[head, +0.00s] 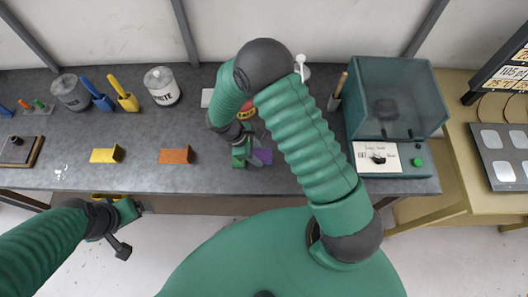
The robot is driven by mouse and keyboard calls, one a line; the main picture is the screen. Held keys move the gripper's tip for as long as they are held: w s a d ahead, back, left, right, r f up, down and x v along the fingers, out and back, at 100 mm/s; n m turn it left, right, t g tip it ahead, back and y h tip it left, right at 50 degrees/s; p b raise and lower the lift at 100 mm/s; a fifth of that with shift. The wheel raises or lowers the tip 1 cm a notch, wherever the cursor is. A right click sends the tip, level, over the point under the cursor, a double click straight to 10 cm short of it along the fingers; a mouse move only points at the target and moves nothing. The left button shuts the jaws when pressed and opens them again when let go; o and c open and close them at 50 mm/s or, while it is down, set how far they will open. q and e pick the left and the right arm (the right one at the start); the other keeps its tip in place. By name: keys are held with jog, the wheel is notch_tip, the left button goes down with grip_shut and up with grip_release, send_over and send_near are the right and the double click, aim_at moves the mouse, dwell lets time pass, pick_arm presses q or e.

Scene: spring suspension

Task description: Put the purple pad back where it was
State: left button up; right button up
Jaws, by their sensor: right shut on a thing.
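I cannot tell whether the pad touches the bench. My left gripper (122,236) is off the bench's front edge at the lower left, away from the pad. Its jaws are not clear enough to tell open from shut.
An orange block (174,156) and a yellow block (104,155) lie on the bench (210,180) to the left. A white tin (161,87) and yellow-handled tool (124,93) stand behind. A clear-covered machine (390,110) stands right. My right arm covers the bench's middle.

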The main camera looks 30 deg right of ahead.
aim_at(264, 156)
jog(key=d, duration=0.2)
jog(key=shift+w+d+f+p, duration=0.1)
jog(key=shift+d+f+p, duration=0.15)
jog(key=shift+d+p, duration=0.1)
jog(key=f, duration=0.1)
jog(key=f+p, duration=0.1)
jog(key=f, duration=0.1)
jog(key=shift+s, duration=0.2)
jog(key=shift+s+f, duration=0.1)
jog(key=shift+f, duration=0.1)
jog(key=shift+a, duration=0.1)
jog(key=shift+a+f, duration=0.1)
jog(key=shift+f, duration=0.05)
jog(key=o, duration=1.1)
pick_arm(q)
jog(key=shift+w+d+r, duration=0.1)
jog(key=shift+w+r, duration=0.25)
jog(key=shift+r, duration=0.5)
pick_arm(e)
jog(key=shift+o, duration=0.5)
